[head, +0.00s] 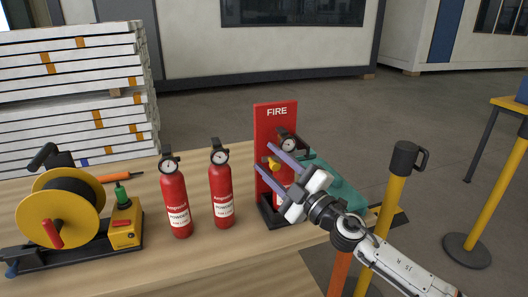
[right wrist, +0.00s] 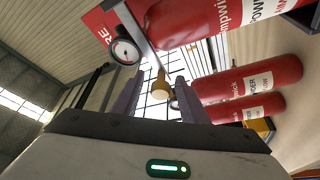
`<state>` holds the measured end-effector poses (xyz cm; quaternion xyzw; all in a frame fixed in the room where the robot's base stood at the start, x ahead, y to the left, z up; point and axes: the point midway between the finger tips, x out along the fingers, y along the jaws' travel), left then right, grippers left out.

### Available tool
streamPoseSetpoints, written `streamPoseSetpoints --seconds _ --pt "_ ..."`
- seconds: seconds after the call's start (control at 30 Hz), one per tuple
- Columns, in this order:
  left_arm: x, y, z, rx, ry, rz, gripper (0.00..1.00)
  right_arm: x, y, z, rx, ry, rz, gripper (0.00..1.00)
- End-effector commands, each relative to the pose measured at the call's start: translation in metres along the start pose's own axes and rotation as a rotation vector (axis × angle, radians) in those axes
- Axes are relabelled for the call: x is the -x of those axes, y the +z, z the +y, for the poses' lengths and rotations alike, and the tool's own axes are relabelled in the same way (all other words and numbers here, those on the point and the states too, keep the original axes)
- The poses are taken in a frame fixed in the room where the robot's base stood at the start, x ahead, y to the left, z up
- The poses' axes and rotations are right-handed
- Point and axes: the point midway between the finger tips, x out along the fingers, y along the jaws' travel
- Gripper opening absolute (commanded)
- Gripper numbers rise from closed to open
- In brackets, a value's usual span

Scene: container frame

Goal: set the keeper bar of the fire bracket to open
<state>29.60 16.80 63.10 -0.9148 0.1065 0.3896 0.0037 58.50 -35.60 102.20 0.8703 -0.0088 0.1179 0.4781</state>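The fire bracket (head: 276,112) is a red upright panel marked FIRE on a dark base, at the right of the wooden table. An extinguisher with a round gauge (head: 288,145) stands in it, partly hidden by my right gripper. My right gripper (head: 264,157) is in front of the bracket, fingers apart, one above and one below a yellow knob (head: 273,163). In the right wrist view, the grey keeper bar (right wrist: 141,36) runs across beside the extinguisher and ends in this knob (right wrist: 158,88). The knob shows between the separated fingertips, with gaps visible. My left gripper is out of view.
Two loose red extinguishers (head: 174,200) (head: 221,185) stand left of the bracket. A yellow cable reel (head: 60,207) is at the far left, before a stack of white panels (head: 75,90). A yellow post (head: 387,205) stands right, near my right arm.

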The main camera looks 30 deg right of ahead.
Motion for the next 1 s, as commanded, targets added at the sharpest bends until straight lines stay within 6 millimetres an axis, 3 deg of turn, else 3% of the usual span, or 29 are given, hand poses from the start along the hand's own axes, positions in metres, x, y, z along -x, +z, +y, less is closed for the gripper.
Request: streamPoseSetpoints --seconds 0.2,0.57,0.8,1.0 --pt "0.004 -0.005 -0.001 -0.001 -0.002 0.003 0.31 -0.023 0.0 0.001 0.0 0.001 0.0 0.4" --pt "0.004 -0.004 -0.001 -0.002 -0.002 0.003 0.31 -0.028 0.0 -0.001 0.001 -0.001 -0.001 0.4" --pt "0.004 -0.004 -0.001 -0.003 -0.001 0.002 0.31 -0.028 0.0 0.0 0.001 0.0 -0.001 0.02" --pt "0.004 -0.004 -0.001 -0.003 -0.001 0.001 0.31 -0.028 0.0 0.0 0.0 0.001 0.001 0.0"
